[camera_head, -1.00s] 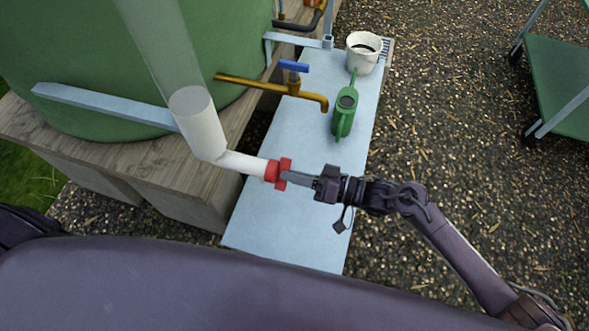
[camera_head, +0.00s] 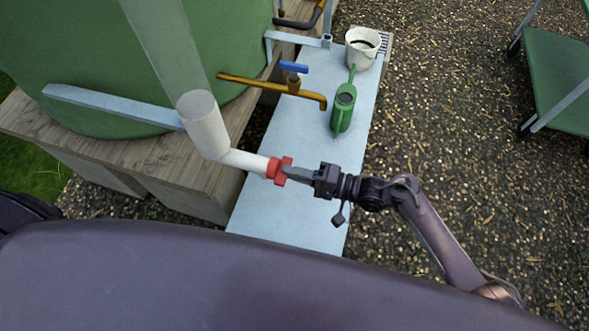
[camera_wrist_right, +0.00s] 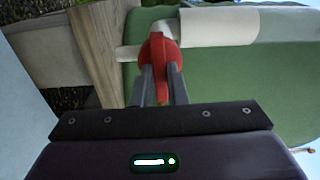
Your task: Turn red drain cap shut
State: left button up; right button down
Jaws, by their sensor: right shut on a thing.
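The red drain cap (camera_head: 279,170) sits on the end of the white elbow pipe (camera_head: 238,160), above the pale blue bench. My right gripper (camera_head: 288,172) reaches in from the right and is shut on the cap. In the right wrist view the red cap (camera_wrist_right: 158,58) is between my two fingers (camera_wrist_right: 160,80), with its raised grip upright in the picture. The far side of the cap is hidden. My left gripper is not in view.
A brass tap (camera_head: 290,87) with a blue handle juts from the green tank (camera_head: 80,50) over the bench (camera_head: 275,215). A green cart (camera_head: 560,90) is at the right, with open gravel between.

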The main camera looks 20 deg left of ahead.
dwell(0.4)
jog(key=c, duration=1.4)
grip_release()
jog(key=shift+c, duration=0.2)
jog(key=d, duration=0.8)
jog(key=shift+s+b, duration=0.15)
jog(key=shift+b, duration=0.2)
jog(key=shift+a, duration=0.1)
